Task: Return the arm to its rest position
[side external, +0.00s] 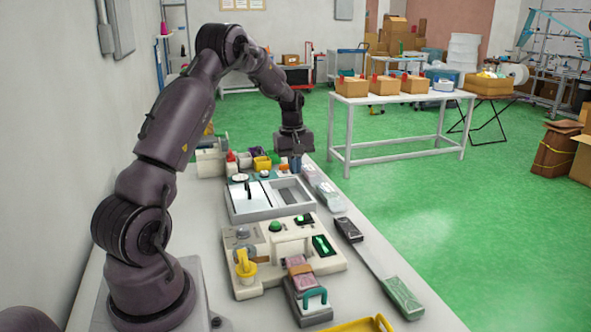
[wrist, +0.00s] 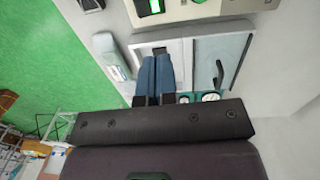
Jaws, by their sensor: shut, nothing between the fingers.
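My gripper (side external: 295,164) hangs at the end of my bent arm, pointing down above the far end of the bench. Its blue fingers also show in the wrist view (wrist: 155,60), side by side and shut, with nothing visible between them. A grey-white tray unit (side external: 240,210) with a dark handle lies on the bench nearer the arm's base. It also shows in the wrist view (wrist: 237,50), beyond the fingertips. Whether the fingertips touch anything below is hard to tell.
A cream control box (side external: 265,280) with green buttons and a yellow part stands nearer on the bench. Small coloured items (side external: 262,163) crowd the far end beside my gripper. A strip with packets (side external: 403,298) runs along the right edge. A white table with cartons (side external: 400,97) stands apart.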

